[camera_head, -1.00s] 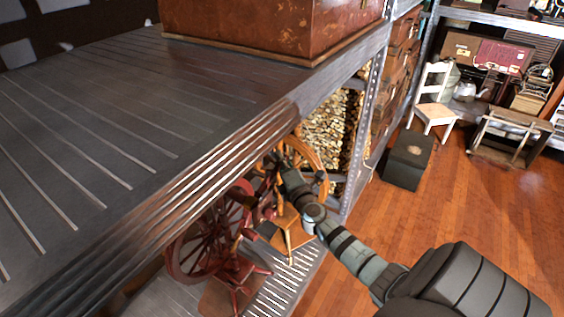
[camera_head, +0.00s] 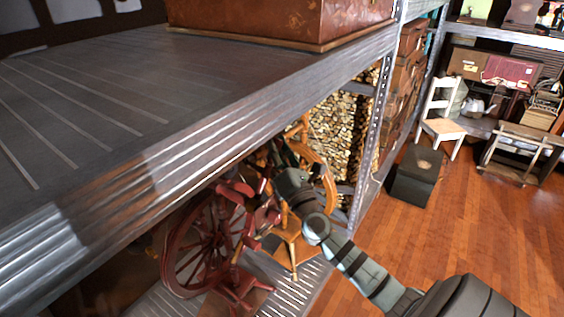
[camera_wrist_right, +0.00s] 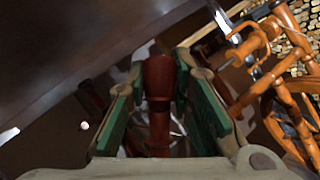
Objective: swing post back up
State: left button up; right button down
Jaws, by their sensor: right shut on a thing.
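A dark red spinning wheel (camera_head: 178,258) stands on the lower shelf under the big metal shelf in the head view. Its red turned post (camera_wrist_right: 159,112) stands upright in the middle of the right wrist view, between my green-padded fingers. My right gripper (camera_wrist_right: 157,75) is shut on this post. In the head view my right arm reaches in under the shelf edge, and the gripper's fingertips are hidden among the wheel's parts. My left gripper is not in view.
An orange wooden spinning wheel (camera_head: 328,187) stands close behind my right gripper; it also shows in the right wrist view (camera_wrist_right: 285,105). The upper shelf edge (camera_head: 190,150) hangs over the arm. A dark box (camera_head: 417,175) and white chair (camera_head: 440,118) stand on open floor.

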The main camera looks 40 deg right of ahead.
jog(key=s+a+r+n+t+y+b, duration=0.1)
jog(key=a+n+y+b, duration=0.3)
jog(key=n, duration=0.2)
jog(key=s+a+r+n+t+y+b, duration=0.1)
jog(key=a+n+t+y+b, duration=0.1)
jog(key=a+n+y+b, duration=0.2)
jog(key=shift+s+a+r+n+t, duration=0.35)
jog(key=shift+a+n, duration=0.3)
jog(key=shift+n, duration=0.45)
jog(key=c, duration=1.6)
grip_release()
jog(key=shift+c, duration=0.2)
jog(key=shift+o, duration=1.2)
jog(key=shift+a+r, duration=0.1)
jog(key=shift+r, duration=0.05)
jog(key=v, duration=1.2)
